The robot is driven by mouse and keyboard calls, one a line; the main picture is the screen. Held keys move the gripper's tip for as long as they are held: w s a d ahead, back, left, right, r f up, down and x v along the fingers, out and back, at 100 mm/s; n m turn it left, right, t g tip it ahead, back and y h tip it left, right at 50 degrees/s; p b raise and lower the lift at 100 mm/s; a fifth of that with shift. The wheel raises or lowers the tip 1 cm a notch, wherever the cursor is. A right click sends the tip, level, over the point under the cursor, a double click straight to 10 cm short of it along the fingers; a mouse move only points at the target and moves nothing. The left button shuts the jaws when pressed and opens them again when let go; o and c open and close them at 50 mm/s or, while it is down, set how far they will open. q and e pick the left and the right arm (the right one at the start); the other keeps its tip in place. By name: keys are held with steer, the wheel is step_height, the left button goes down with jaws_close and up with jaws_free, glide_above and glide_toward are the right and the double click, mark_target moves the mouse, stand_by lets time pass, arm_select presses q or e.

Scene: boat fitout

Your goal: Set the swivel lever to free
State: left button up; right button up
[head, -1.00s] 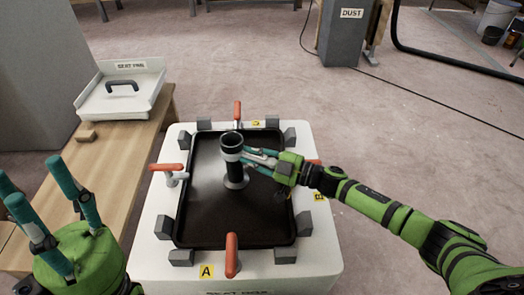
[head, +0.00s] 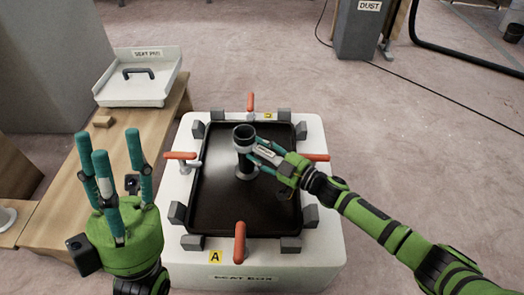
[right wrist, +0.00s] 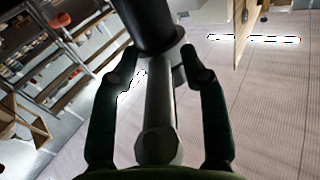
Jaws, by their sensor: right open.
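A black pedestal post (head: 246,162) with a dark round collar stands upright on the black panel of the white seat box (head: 318,262). The pale swivel lever (head: 266,155) sticks out from below the collar, to the right in the head view. My right gripper (head: 258,152) is open around the lever, with one finger on each side. In the right wrist view the lever (right wrist: 159,100) runs between the two fingers, with gaps beside it. My left gripper (head: 112,150) is open and empty, fingers up, left of the box. The lever's marking is not readable.
Orange-handled clamps (head: 239,243) and grey blocks (head: 290,243) ring the black panel. A wooden bench (head: 150,128) on the left carries a white tray-like part (head: 140,90) with a dark handle and a small wooden block (head: 103,121).

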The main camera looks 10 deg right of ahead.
mark_target(262, 149)
step_height(262, 149, up, 10)
steer(key=shift+r, duration=0.1)
stand_by(0.4)
